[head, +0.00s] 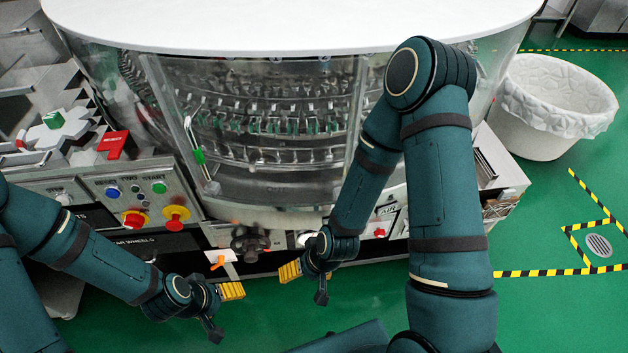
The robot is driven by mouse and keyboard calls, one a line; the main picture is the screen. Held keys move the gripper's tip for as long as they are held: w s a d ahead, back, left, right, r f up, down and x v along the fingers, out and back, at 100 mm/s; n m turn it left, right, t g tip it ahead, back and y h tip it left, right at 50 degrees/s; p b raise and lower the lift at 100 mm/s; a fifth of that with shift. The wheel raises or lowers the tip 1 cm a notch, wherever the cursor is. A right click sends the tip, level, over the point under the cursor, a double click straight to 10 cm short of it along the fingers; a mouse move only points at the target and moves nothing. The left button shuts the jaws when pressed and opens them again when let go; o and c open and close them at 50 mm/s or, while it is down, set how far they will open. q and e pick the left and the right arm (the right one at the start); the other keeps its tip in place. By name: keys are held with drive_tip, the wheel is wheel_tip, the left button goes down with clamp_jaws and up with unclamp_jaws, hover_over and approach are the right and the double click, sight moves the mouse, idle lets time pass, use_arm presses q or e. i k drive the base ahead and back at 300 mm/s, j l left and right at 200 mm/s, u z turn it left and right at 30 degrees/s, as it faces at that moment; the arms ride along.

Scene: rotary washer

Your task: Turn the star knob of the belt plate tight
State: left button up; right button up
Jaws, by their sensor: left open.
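The dark star knob (250,243) sits low on the front of the washer, below the curved clear window. The belt plate around it is hard to make out. My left gripper (224,312) is open and empty, below and slightly left of the knob in the picture, apart from it. My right gripper (305,285) appears open and empty, below and to the right of the knob, also apart from it. Neither gripper covers the knob.
An orange lever (217,263) is just left of the knob. A control panel with red buttons (134,219) is at the left. A lined white bin (552,105) stands at the right. Green floor (560,310) is open at the lower right.

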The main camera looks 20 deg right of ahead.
sight(379, 233)
drive_tip(key=z, duration=0.9)
drive_tip(key=l+u, duration=0.5)
drive_tip(key=l, duration=0.35)
